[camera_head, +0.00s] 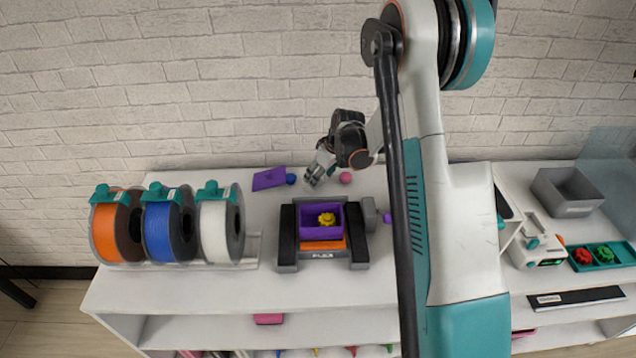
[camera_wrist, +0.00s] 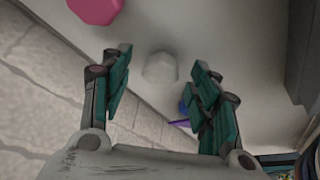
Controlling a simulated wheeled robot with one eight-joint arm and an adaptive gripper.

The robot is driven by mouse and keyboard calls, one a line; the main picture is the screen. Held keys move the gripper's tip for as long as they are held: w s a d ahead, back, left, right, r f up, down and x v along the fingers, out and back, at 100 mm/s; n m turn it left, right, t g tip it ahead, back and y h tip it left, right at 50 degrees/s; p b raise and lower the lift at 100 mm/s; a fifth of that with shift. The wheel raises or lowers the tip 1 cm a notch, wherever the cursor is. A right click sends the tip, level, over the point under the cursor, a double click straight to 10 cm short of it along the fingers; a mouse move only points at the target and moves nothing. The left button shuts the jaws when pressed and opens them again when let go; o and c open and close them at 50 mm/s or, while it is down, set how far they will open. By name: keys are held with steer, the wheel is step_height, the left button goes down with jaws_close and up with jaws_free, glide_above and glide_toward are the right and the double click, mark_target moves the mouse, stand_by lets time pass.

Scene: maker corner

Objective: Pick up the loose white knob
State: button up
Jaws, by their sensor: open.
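The loose white knob (camera_wrist: 160,68) shows in the wrist view, resting on the pale bench top between my fingertips and beyond them. It is pale and rounded, and nearly blends with the bench. My gripper (camera_wrist: 161,78) is open, with a teal-padded finger on either side of the view and nothing held. In the head view my gripper (camera_head: 317,172) is low over the back of the bench, between a blue knob and a pink knob. I cannot make out the white knob there.
A pink knob (camera_head: 345,177) and a blue knob (camera_head: 291,179) flank my gripper. A purple plate (camera_head: 268,179) lies to the left. A black-sided printer (camera_head: 288,240) with a purple bin (camera_head: 306,236) stands in front. Spools (camera_head: 214,232) are at left; the brick wall is close behind.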

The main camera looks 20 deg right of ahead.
steer(key=shift+w+f, duration=0.1)
steer(key=shift+f, duration=0.15)
steer(key=c, duration=0.9)
steer(key=shift+o, duration=0.2)
steer(key=shift+r, duration=0.1)
